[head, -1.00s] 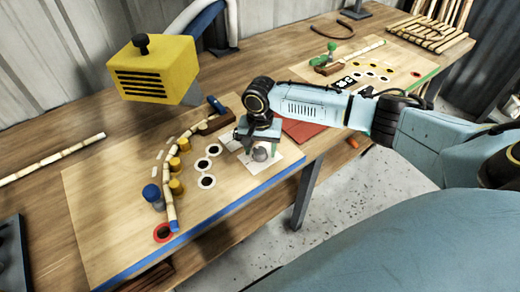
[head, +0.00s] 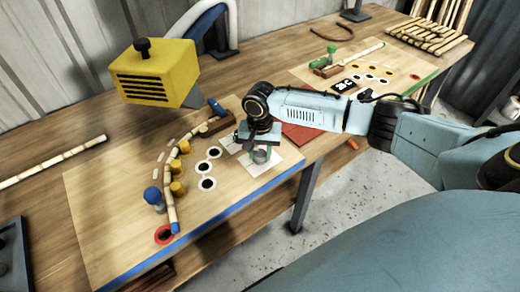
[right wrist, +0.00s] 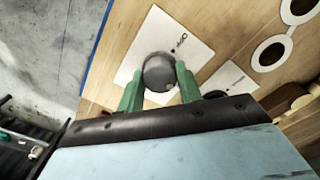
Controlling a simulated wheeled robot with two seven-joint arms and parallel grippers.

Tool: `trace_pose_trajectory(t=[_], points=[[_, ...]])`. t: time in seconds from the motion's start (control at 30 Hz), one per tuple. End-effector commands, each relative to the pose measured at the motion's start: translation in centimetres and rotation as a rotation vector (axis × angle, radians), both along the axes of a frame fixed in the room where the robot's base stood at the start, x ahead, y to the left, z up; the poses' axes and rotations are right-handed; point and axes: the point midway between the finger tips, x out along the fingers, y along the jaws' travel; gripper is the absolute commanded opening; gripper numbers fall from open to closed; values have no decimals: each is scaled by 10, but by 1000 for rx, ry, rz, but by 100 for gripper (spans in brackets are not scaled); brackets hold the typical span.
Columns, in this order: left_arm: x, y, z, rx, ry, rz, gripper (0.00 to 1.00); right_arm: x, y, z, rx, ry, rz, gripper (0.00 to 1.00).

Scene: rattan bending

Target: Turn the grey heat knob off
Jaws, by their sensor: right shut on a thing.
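The grey heat knob (right wrist: 158,72) sits on a white label plate (right wrist: 190,44) near the front edge of the wooden board. In the head view the knob (head: 261,156) shows just under my right gripper (head: 259,149). In the right wrist view the green fingers of my right gripper (right wrist: 158,84) stand on both sides of the knob and are shut on it. The plate carries small dark marks beside the knob, too small to read surely. My left gripper is not in view.
A second white plate (right wrist: 229,78) with a dark round part lies beside the knob's plate. A yellow heater box (head: 153,72) hangs over the board (head: 110,215). A segmented rattan rod (head: 170,200) curves along several pegs. A red mat (head: 302,134) lies behind the gripper.

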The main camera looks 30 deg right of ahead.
Motion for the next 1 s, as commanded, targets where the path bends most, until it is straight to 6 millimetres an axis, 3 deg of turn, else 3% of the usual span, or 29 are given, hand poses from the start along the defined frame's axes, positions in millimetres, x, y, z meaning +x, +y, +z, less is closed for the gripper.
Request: trace_pose_trajectory(t=[0.43, 1.0], points=[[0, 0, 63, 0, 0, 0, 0, -1, 1, 5, 2, 4, 289, 12], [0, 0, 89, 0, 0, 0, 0, 0, 0, 2, 1, 1, 832, 12]])
